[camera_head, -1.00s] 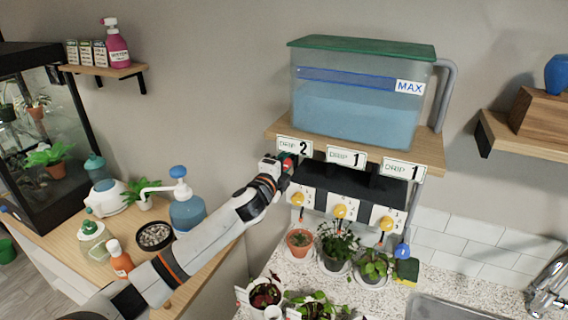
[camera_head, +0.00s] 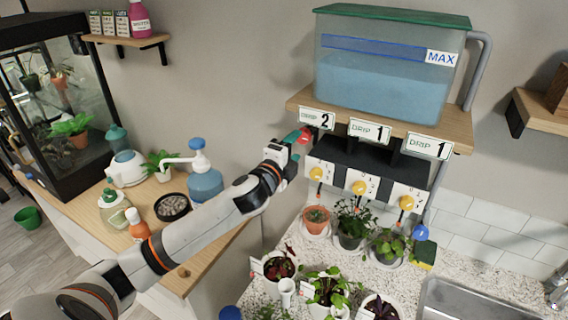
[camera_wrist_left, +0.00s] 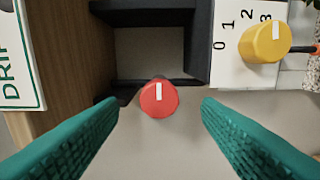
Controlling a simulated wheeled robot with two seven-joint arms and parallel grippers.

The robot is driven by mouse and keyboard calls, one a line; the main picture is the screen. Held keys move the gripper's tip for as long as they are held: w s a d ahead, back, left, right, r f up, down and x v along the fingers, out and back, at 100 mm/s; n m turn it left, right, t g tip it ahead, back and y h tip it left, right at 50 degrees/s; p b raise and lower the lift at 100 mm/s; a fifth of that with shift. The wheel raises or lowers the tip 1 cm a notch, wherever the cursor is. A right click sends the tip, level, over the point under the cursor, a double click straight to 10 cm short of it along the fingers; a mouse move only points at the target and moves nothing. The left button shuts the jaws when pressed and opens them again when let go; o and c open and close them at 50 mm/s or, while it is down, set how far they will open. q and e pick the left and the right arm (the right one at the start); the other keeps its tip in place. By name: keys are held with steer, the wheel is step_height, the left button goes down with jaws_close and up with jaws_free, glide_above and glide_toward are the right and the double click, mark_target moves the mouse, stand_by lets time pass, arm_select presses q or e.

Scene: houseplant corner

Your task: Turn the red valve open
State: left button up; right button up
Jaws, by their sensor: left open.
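The red valve (camera_wrist_left: 158,98) is a round knob with a white mark that points up in the left wrist view. It sits on the side of the dark drip unit (camera_head: 356,158), under the shelf. In the head view the red valve (camera_head: 304,134) shows just beyond my left gripper (camera_head: 297,141), partly hidden by it. My left gripper is open. In the left wrist view its two teal fingers (camera_wrist_left: 160,135) stand on either side of the knob with gaps, and neither seems to touch it. My right gripper is not in view.
Yellow knobs (camera_head: 359,187) line the unit's front; one (camera_wrist_left: 263,42) is close by on a 0–3 scale. A water tank (camera_head: 385,90) stands on the shelf (camera_head: 458,128) above. Potted plants (camera_head: 317,215) stand below. A blue pump bottle (camera_head: 204,184) is left of my arm.

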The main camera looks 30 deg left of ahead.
arm_select(q)
steer(key=s+b, duration=0.1)
steer(key=s, duration=0.4)
steer(key=shift+s+d, duration=0.15)
steer(key=shift+s, duration=0.05)
stand_by(0.4)
